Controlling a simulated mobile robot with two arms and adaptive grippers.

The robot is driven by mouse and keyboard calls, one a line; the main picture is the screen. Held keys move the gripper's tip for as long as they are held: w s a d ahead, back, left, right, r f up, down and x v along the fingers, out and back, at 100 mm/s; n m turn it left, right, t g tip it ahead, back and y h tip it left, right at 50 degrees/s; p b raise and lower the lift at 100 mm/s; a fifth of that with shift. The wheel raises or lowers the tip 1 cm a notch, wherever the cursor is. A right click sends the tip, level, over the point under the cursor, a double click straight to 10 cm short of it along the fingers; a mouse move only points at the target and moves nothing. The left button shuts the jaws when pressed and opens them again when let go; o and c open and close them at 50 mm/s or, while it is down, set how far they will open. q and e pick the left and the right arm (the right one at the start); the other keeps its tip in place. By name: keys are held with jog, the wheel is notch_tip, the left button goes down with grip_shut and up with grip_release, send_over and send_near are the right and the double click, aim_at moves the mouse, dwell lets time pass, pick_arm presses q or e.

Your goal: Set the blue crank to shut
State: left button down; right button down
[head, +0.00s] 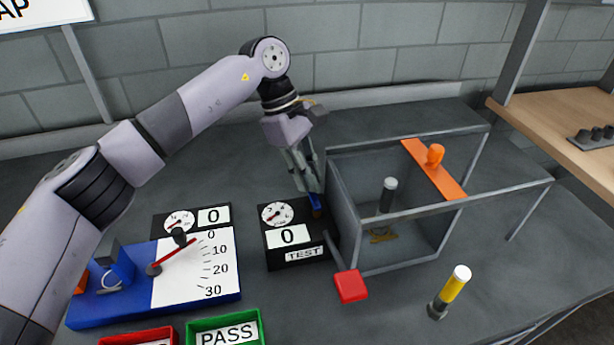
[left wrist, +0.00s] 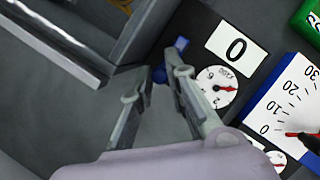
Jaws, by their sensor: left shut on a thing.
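The blue crank (head: 316,204) is at the right edge of a black test box (head: 284,257) with a dial and a "0" display. My left gripper (head: 312,187) reaches down onto it from above and is shut on it; the fingers hide part of the crank. In the left wrist view, a round blue part of the crank (left wrist: 159,75) shows between the fingertips (left wrist: 160,84). Another blue piece (left wrist: 181,43) shows just beyond, near the black box (left wrist: 215,75). The crank's exact angle is hard to tell. My right gripper is not in view.
A grey-framed clear enclosure (head: 345,215) stands close right of the crank, with an orange bar (head: 420,158) on top. A red block (head: 351,286) is at its front corner. A blue-based gauge board (head: 215,288) is left, a yellow-white cylinder (head: 454,287) front right.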

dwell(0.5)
pick_arm(q)
jog(key=c, duration=1.6)
grip_release()
